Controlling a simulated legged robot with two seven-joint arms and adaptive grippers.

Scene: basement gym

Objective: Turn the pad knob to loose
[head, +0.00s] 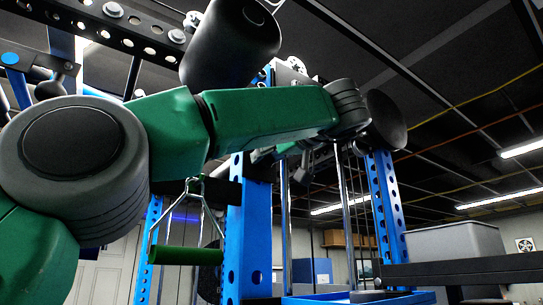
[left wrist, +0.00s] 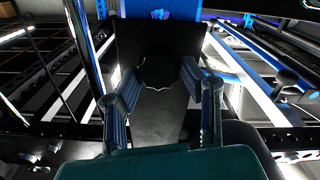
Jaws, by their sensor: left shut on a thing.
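In the left wrist view a dark round knob with a scalloped, light-edged rim (left wrist: 157,72) sits in front of a flat black panel (left wrist: 130,38). My left gripper (left wrist: 162,76) has a finger on each side of the knob and is shut on it. In the head view my green left arm reaches across from the left to the blue rack, and its gripper is largely hidden behind the wrist. Black padded rollers show there, one above the forearm (head: 230,42) and a round one just past the wrist (head: 386,121). Any marking on the knob is too dark to read. My right gripper is not in view.
Blue perforated uprights (head: 248,235) and (head: 386,215) stand around the arm, with chrome guide rods (head: 347,215) between them. A green cable handle (head: 172,255) hangs below the forearm. A dark horizontal bar (head: 460,271) crosses at lower right.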

